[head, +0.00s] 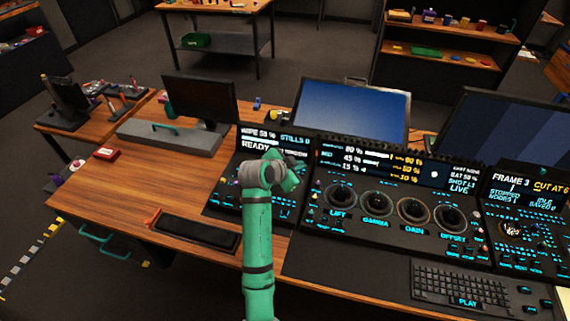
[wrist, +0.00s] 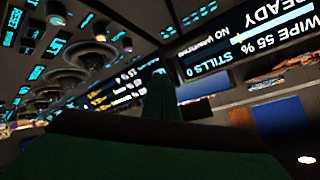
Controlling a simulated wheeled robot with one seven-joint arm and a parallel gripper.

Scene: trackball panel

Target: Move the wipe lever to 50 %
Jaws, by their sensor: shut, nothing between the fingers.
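The wipe panel's screen (head: 262,138) stands at the left end of the console in the head view. It reads "WIPE" with a value in the fifties and "READY". In the wrist view the same screen (wrist: 250,42) appears turned over and looks like "WIPE 55 %". My gripper (head: 291,173) is just in front of this panel, at the end of my green arm. It is shut with nothing held. A dark green finger (wrist: 162,103) shows in the wrist view. I cannot make out the wipe lever; my arm and gripper cover part of the panel, and contact is not visible.
The middle panel with several trackballs (head: 377,204) adjoins on the right, below a readout screen (head: 395,167). A keyboard (head: 462,290) lies at the front right. A black bar-shaped object (head: 196,231) lies left of my arm. The wooden desk (head: 120,195) is mostly clear at left.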

